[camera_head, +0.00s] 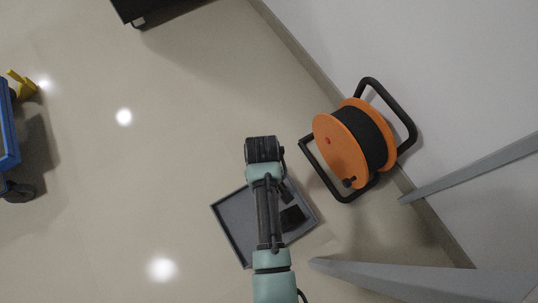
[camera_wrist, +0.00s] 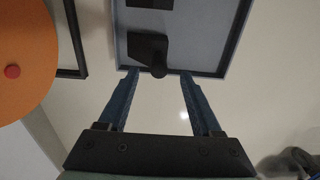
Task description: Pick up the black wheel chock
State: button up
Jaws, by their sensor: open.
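A grey tray (camera_head: 232,222) lies on the floor under my arm, and it also shows in the wrist view (camera_wrist: 205,40). A dark blocky piece (camera_head: 292,218) in it looks like the black wheel chock. It seems to be the black shape cut off at the top edge of the wrist view (camera_wrist: 150,4). A second black object (camera_wrist: 148,47) with a rounded end lies nearer the tray's edge; I cannot tell surely which is the chock. My gripper (camera_wrist: 159,74) is open and empty, its fingertips near the tray's edge in the picture. My arm hides part of the tray in the head view.
An orange cable reel (camera_head: 340,150) with a black frame stands right of the tray by the wall, and at left in the wrist view (camera_wrist: 20,60). Grey bars (camera_head: 430,280) reach in at lower right. A blue-edged wheeled item (camera_head: 8,130) is far left. Floor left of the tray is clear.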

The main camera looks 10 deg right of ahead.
jog(key=shift+w+f+b, duration=0.2)
jog(key=shift+f+b, duration=2.4)
jog(key=shift+r, duration=0.1)
grip_shut()
